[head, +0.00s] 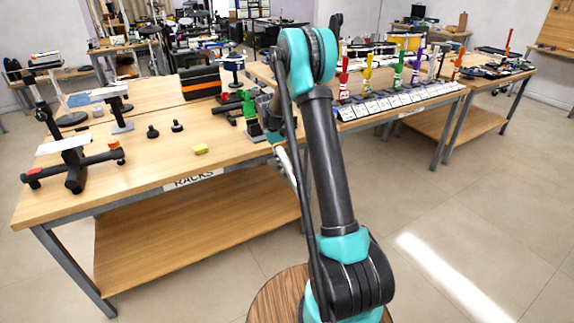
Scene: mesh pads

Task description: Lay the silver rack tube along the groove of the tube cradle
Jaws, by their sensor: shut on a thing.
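My gripper (277,136) is small in the head view, at the front edge of the near workbench and partly hidden by my arm. It is shut on a pale, slim piece, which looks like the silver rack tube (286,165). The tube slants down in front of the bench edge, and part of it is behind my arm. A green upright piece on a grey block (250,112) stands on the bench just left of the gripper. It may be the tube cradle, but its groove cannot be made out.
The bench (160,160) bears a RACKS label. Labelled trays with coloured tools (400,100) lie right. Bare wood lies around the yellow block.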

